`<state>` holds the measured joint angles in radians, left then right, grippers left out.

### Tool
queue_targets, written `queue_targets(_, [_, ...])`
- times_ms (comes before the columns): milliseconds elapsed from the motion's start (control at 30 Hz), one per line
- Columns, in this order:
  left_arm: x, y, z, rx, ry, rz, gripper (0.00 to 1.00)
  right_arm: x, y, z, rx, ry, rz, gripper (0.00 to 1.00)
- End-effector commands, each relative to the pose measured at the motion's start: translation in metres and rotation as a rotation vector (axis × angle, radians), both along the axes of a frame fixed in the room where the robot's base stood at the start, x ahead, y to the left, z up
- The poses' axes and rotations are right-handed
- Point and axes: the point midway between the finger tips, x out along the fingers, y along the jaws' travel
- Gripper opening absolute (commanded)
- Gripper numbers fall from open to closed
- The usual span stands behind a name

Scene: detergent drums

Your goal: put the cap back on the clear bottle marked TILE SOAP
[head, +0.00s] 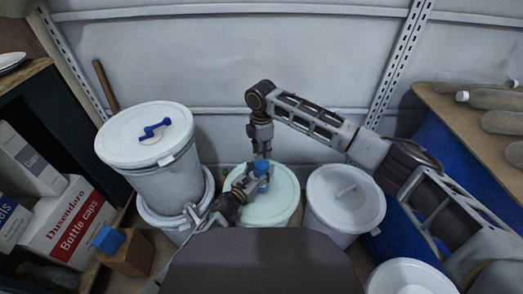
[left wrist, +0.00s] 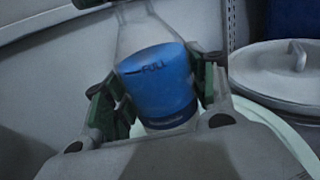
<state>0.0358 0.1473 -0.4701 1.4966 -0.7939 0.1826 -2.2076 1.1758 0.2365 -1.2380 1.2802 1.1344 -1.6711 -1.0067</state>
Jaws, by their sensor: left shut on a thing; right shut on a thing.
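The clear bottle (left wrist: 135,35) holds blue liquid (left wrist: 160,85) with a FULL mark on it; the name TILE SOAP does not show. My left gripper (left wrist: 158,105) is shut on the bottle's lower part, its green pads on both sides. In the head view, my left gripper (head: 240,190) comes from below and the bottle stands over a pale green lid. My right gripper (head: 262,157) points down from above, shut on a small blue piece (head: 262,167) that looks like the cap, just over the bottle. Whether cap and neck touch cannot be told.
The pale green-lidded drum (head: 282,207) is below the grippers. A white drum (head: 345,198) stands right of it, and stacked drums (head: 150,140) stand left. A Bottle caps box (head: 68,222) is at left; a wooden shelf with bottles (head: 465,118) is at right.

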Motion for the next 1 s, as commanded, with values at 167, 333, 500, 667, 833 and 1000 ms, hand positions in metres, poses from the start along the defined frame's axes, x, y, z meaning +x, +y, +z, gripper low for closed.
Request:
queue_targets(167, [0.0001,0.0003,-0.0002,0.0,0.001,0.001,0.0,-0.0003,0.0002,-0.0001,0.0,0.001,-0.011,0.0])
queue_targets(333, [0.0001,0.0004,-0.0003,0.0,0.001,0.001,0.0,-0.0007,0.0008,-0.0003,0.001,0.002,-0.088,0.0])
queue_targets(500, [0.0002,0.0002,-0.0003,0.0,0.001,0.001,0.0,-0.0009,0.0007,-0.0007,0.001,0.003,-0.228,0.0])
queue_targets(667, [0.0001,0.0003,-0.0003,0.0,0.001,0.001,0.0,-0.001,0.0009,-0.001,0.001,0.003,-0.365,0.0])
queue_targets(833, [0.0002,0.0003,-0.0003,0.0,0.001,0.001,0.0,-0.0012,0.0012,-0.0007,0.001,0.002,-0.511,0.0])
queue_targets(1000, [0.0002,0.0002,-0.0003,0.0,0.001,0.001,0.0,-0.0012,0.0015,-0.0009,0.002,0.003,-0.659,0.0])
